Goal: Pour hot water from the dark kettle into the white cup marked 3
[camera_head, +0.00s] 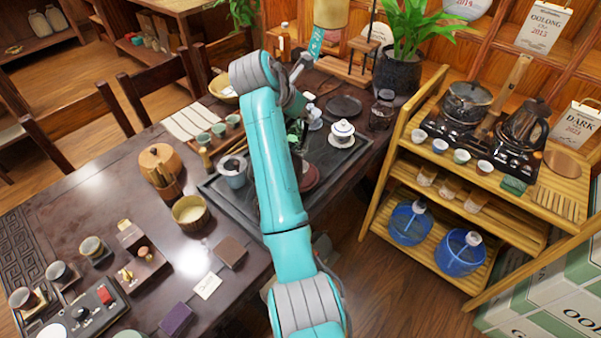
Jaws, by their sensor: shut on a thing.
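A dark kettle (524,126) with a raised handle stands on the right of the wooden cart's top. A second dark pot (467,101) stands to its left. Several small white cups, one of them here (462,156), stand in a row along the cart's front edge; I cannot read a 3 on any. A white lidded cup (342,132) stands on the dark tea tray (335,164). My gripper (297,128) is over the tray, mostly hidden behind my teal arm. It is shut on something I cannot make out.
The long table holds a bamboo bowl (190,212), a wooden pot (159,165) and several small cups at the left. A plant (405,40) stands behind the tray. The cart (400,150) has lower shelves with blue water jugs (459,253). Floor shows between table and cart.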

